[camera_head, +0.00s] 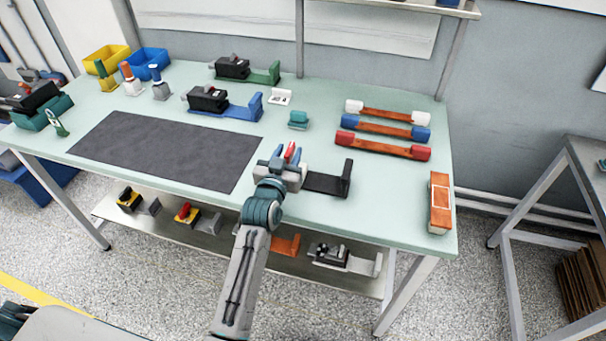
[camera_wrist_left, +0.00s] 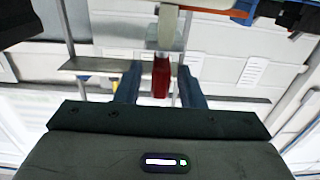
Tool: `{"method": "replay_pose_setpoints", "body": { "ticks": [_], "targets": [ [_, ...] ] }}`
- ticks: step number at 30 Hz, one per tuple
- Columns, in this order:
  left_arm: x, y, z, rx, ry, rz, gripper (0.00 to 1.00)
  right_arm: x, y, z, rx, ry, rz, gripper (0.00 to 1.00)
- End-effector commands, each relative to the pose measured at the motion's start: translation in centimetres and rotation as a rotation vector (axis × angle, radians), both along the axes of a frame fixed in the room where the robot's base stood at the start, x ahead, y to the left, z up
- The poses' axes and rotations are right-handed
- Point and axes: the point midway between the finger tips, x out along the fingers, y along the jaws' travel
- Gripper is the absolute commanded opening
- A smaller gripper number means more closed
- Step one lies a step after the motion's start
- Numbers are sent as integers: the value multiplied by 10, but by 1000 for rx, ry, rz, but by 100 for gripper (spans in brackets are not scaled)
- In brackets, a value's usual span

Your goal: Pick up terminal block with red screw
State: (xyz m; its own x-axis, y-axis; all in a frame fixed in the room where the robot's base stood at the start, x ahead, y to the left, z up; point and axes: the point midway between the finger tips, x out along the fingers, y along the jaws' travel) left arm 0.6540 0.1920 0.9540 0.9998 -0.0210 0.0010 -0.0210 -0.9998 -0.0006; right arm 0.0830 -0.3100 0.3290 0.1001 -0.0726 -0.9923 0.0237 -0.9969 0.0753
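My left gripper (camera_head: 288,157) is at the front middle of the table, just right of the dark mat. A red upright part (camera_head: 291,152) stands between its fingers, over a pale grey block (camera_head: 293,180). In the left wrist view the red part (camera_wrist_left: 161,78) is between the two blue fingers (camera_wrist_left: 160,88), with a visible gap on each side, and a pale part continues from it. The gripper looks open around it. I cannot tell for certain that this is the terminal block with the red screw; the gripper hides much of it. My right gripper is out of view.
A black L-shaped stand (camera_head: 330,181) is right of the gripper. The dark mat (camera_head: 170,150) is bare. Red-, blue- and white-ended bars (camera_head: 385,133) lie at the right. A blue stand (camera_head: 240,112) and a green stand (camera_head: 262,75) with black units are behind.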

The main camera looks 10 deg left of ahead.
Motion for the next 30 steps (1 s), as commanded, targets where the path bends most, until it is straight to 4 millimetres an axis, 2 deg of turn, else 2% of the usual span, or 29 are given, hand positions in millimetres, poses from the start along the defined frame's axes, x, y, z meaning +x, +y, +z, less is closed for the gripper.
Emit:
{"method": "replay_pose_setpoints", "body": {
  "ticks": [1,5,30],
  "targets": [
    [0,0,0,0,0,0,24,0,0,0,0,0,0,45],
    [0,0,0,0,0,0,0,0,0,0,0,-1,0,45],
    [0,0,-1,-1,2,0,0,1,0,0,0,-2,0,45]
  ]
}}
